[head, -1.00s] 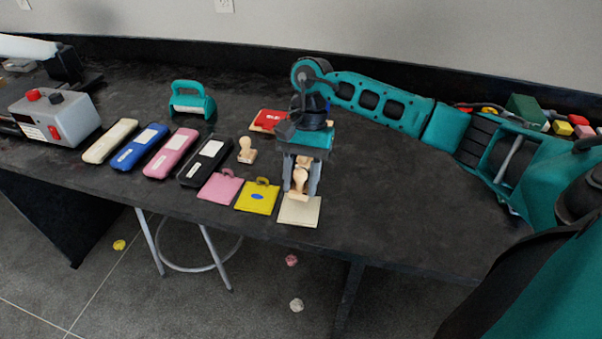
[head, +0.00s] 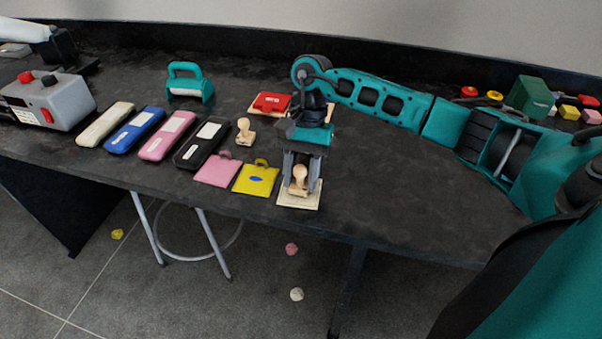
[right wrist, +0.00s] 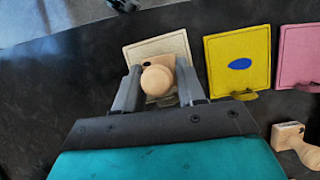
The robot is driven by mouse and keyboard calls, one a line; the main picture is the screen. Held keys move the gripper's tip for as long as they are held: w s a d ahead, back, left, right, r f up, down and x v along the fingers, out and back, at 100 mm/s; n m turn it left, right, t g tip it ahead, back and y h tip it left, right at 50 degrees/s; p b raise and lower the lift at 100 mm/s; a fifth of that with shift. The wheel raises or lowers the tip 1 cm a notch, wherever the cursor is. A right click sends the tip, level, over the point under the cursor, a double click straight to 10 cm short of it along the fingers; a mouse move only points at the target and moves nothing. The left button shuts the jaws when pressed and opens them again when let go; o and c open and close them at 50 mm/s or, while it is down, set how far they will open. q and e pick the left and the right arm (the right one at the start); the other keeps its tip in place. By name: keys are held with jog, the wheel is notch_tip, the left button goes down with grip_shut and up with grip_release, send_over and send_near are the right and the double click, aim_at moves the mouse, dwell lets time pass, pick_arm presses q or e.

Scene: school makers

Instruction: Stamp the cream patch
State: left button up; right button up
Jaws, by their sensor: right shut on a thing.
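The cream patch (head: 312,203) lies flat near the table's front edge; it also shows in the right wrist view (right wrist: 176,45). My right gripper (head: 301,183) is over it, shut on a wooden stamp (head: 299,177). The stamp stands upright, its base down at the patch; whether it presses on the patch I cannot tell. In the right wrist view the stamp's round knob (right wrist: 157,80) sits between the fingers. No mark shows on the visible part of the cream patch. The yellow patch (head: 257,181) beside it bears a blue oval. My left gripper is not in view.
A pink patch (head: 217,170) lies left of the yellow one. A second wooden stamp (head: 245,132) stands behind them. Black, pink, blue and cream cases, a teal roller (head: 188,82) and a red ink pad (head: 271,102) lie nearby. The table right of the cream patch is clear.

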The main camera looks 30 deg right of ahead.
jog(key=shift+f, duration=0.25)
dwell(0.3)
dwell(0.4)
jog(key=shift+r+p, duration=1.5)
jog(key=shift+r, duration=2.1)
